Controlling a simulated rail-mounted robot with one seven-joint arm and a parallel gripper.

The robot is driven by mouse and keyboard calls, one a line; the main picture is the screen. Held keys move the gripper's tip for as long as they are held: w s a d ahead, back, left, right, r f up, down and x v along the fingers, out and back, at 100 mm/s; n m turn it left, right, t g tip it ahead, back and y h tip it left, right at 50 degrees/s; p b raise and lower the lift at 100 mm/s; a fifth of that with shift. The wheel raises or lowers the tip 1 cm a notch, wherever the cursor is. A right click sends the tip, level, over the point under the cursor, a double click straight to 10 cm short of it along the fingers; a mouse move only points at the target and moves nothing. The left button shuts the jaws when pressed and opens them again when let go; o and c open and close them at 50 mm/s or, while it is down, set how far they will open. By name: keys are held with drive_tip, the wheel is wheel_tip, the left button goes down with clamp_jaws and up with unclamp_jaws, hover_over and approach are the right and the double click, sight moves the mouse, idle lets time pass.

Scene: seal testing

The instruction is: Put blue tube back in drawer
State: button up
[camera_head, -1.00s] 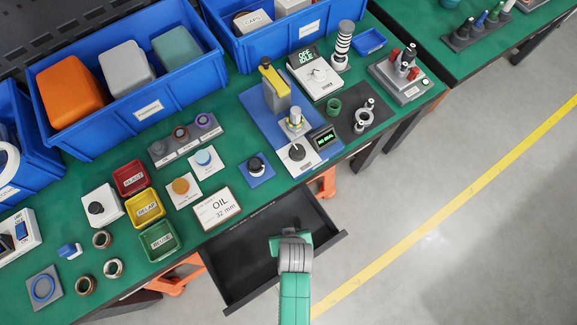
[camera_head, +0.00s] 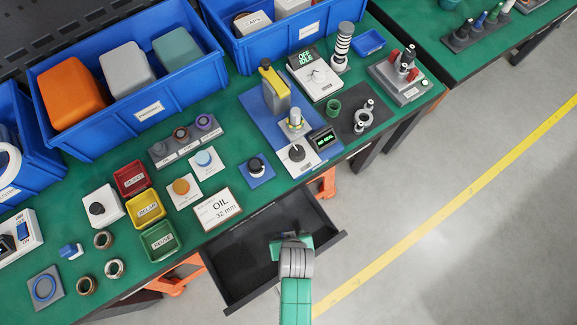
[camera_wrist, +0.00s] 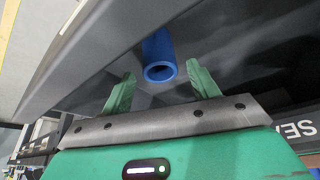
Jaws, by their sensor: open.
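The blue tube (camera_wrist: 159,58) shows in the wrist view, its open end facing the camera, inside the dark drawer (camera_head: 235,263). In that view it lies between and a little beyond the two green fingers of my gripper (camera_wrist: 161,92), with a gap on each side. My gripper is open and holds nothing. In the head view the drawer stands pulled out below the table's front edge, and my gripper is over it. The arm and wrist hide the tube in the head view.
The drawer walls rise close around my gripper. The floor to the right is free.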

drive_tip(key=p+v, duration=0.2)
drive_tip(key=v, duration=0.7)
drive_tip(key=w+r+t, duration=0.3)
drive_tip(key=w+r, duration=0.4)
drive_tip(key=r, duration=0.5)
drive_tip(key=w+r+m+t, duration=0.1)
drive_tip(key=w+r+t, duration=0.3)
drive_tip(key=w+r, duration=0.55)
drive_tip(key=w+r+t, duration=0.3)
drive_tip(key=w+r, duration=0.2)
drive_tip(key=r, duration=1)
drive_tip(key=s+r+t, duration=0.3)
drive_tip(key=r, duration=0.8)
drive_tip(key=s+r+t, duration=0.3)
drive_tip(key=r+t, duration=0.1)
drive_tip(key=r, duration=0.8)
drive_tip(key=s+r+m+t, duration=0.1)
drive_tip(key=s+r+t, duration=0.2)
drive_tip(key=r, duration=0.9)
drive_tip(key=shift+a+h, duration=0.4)
drive_tip(key=shift+a, duration=0.05)
